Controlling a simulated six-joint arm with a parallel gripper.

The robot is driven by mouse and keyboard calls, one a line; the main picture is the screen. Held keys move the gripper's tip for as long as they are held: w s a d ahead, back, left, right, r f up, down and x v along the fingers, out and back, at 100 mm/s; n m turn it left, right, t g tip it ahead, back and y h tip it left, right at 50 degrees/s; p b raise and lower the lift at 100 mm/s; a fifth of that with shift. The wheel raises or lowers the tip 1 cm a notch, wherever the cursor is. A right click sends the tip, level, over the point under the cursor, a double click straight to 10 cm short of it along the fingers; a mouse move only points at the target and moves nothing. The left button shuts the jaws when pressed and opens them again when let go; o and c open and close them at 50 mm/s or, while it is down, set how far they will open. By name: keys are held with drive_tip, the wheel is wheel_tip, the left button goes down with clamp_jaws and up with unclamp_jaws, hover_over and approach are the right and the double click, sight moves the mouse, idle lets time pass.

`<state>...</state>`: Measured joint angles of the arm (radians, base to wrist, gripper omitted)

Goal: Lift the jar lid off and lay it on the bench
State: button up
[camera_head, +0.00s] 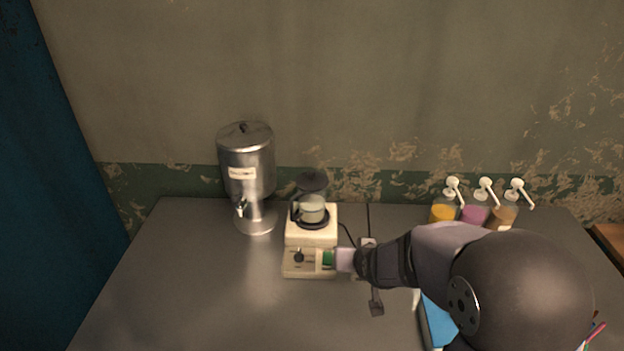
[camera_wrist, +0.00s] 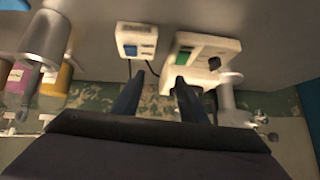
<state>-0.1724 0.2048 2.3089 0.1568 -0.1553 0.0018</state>
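The glass jar (camera_head: 311,211) stands upright on a cream heater base (camera_head: 310,238) in the head view. It holds something pale and has a dark handle on its left. A dark round lid (camera_head: 312,181) shows at the jar's top; its exact seating is unclear. The base also shows in the wrist view (camera_wrist: 222,46), with a green switch and a dark knob. My gripper (camera_wrist: 160,78) has its two dark fingers apart with nothing between them. In the head view, my arm reaches in from the right, its end low beside the base's right front.
A silver dispenser (camera_head: 247,170) stands left of the base. Several pump bottles (camera_head: 473,214) stand at the back right. A white socket box with a blue switch (camera_wrist: 131,48) and cords lies near the base. The grey bench (camera_head: 190,290) is clear at the front left.

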drive_tip(key=w+a+r+t, duration=0.3)
drive_tip(key=w+r, duration=0.1)
drive_tip(key=w, duration=0.3)
drive_tip(key=n+t+y, duration=0.2)
drive_tip(key=t, duration=0.3)
approach(313, 176)
drive_tip(key=w+a, duration=0.1)
drive_tip(key=w, duration=0.3)
drive_tip(key=shift+w+a+f+p, duration=0.15)
drive_tip(key=shift+w+a+p, duration=0.05)
drive_tip(key=shift+w+p, duration=1.05)
drive_tip(key=shift+w+a+f+p, duration=0.15)
drive_tip(key=shift+w+p, duration=0.95)
drive_tip(key=shift+w, duration=0.15)
drive_tip(key=shift+w+a+f, duration=0.15)
drive_tip(key=shift+w+a, duration=0.05)
drive_tip(key=shift+w, duration=0.75)
clamp_jaws()
